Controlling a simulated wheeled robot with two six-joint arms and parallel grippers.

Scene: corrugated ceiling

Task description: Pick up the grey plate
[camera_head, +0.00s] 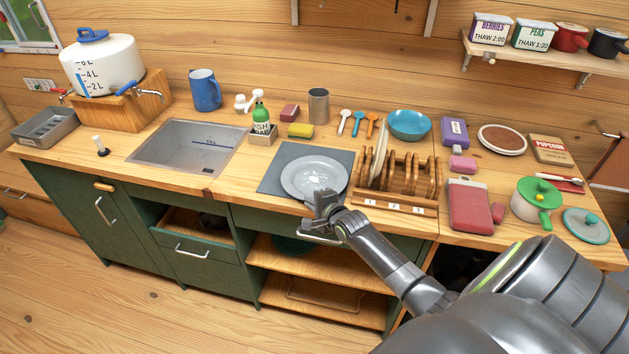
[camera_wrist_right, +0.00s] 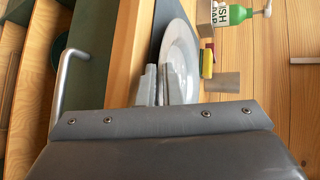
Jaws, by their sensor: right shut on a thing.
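The grey plate (camera_head: 312,176) lies on a dark grey mat (camera_head: 284,163) on the wooden counter, left of the dish rack. A few pale specks show on its middle. My right gripper (camera_head: 322,203) is at the plate's front edge. In the right wrist view, the gripper's fingers (camera_wrist_right: 162,84) are closed together at the rim of the plate (camera_wrist_right: 182,58). The plate looks flat on or very close to the mat. The gripped part of the rim is hidden by the fingers. My left gripper is not in these views.
A wooden dish rack (camera_head: 399,183) with a plate in it stands just right of the mat. The sink (camera_head: 190,143) is to the left. A green soap bottle (camera_head: 261,118) and yellow sponge (camera_head: 300,130) are behind. A drawer handle (camera_head: 192,251) sticks out below.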

